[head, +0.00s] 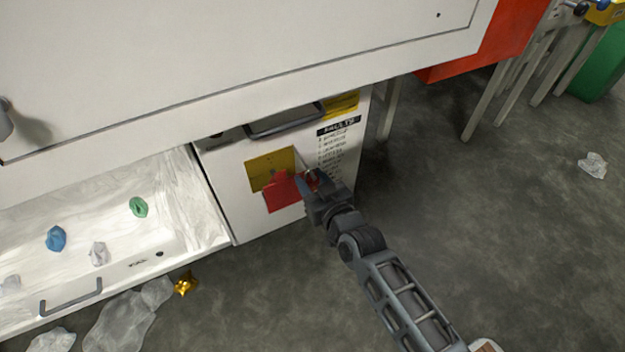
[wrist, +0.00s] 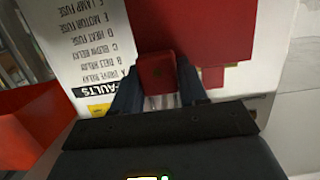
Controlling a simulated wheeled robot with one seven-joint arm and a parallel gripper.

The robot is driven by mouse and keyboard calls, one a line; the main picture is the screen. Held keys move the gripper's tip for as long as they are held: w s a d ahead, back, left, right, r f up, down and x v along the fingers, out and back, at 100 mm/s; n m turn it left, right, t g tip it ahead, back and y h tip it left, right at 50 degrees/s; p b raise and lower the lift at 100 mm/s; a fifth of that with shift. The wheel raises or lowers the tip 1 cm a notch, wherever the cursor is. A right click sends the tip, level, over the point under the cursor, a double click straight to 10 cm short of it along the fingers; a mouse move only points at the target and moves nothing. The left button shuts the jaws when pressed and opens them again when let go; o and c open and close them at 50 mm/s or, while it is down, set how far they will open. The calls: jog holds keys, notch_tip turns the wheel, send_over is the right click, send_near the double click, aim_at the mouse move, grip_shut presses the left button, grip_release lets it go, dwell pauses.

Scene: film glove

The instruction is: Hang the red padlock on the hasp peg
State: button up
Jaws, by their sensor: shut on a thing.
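The red padlock (head: 283,195) is in front of the lower part of a yellow plate (head: 262,168) on the white cabinet front. In the wrist view the padlock (wrist: 205,28) shows as a broad red slab with a small red block. My gripper (head: 308,187) is at its right side; in the wrist view my gripper (wrist: 158,85) is shut on the small red block. The hasp peg cannot be made out clearly. The padlock's shackle cannot be made out, so I cannot tell whether it touches or hangs on the peg.
An open white drawer (head: 205,215) with crumpled pieces juts out at left. A white panel overhangs above. Grey floor at right is mostly clear.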

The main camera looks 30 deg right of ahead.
jog(key=shift+w+f, duration=0.2)
jog(key=shift+w, duration=0.15)
jog(key=o, duration=1)
jog(key=shift+s, duration=0.1)
jog(key=shift+o, duration=0.4)
jog(key=shift+s+a, duration=0.1)
jog(key=shift+s, duration=0.15)
jog(key=shift+o, duration=0.5)
jog(key=s+r+p, duration=0.1)
jog(key=s, duration=0.6)
jog(key=shift+r+p, duration=0.3)
jog(key=shift+r, duration=0.05)
jog(key=shift+s+r, duration=0.1)
jog(key=shift+s, duration=0.2)
